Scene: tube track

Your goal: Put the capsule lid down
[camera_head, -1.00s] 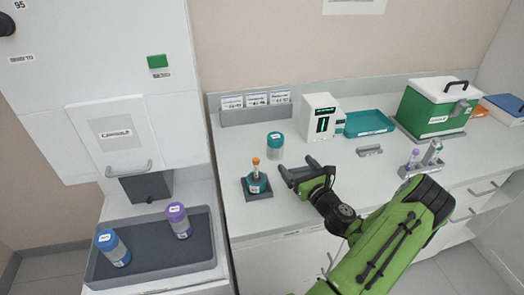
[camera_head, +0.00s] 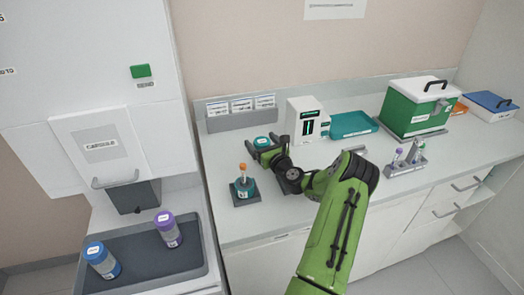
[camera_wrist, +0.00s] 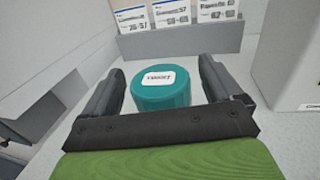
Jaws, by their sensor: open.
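My gripper (camera_head: 267,149) is open, with one finger on each side of the lid; contact cannot be told. Its lower part is hidden. The capsule base (camera_head: 249,188), teal with an orange-capped tube (camera_head: 243,169) upright in it, sits in a dark square holder (camera_head: 243,201) nearer the front edge.
A white device (camera_head: 305,120), a teal tray (camera_head: 352,125) and a green box (camera_head: 413,110) stand to the right. A tube rack (camera_head: 407,168) is at the right front. A grey tray (camera_head: 135,260) holds blue-capped and purple-capped capsules at left. The label rack (camera_head: 240,119) is behind.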

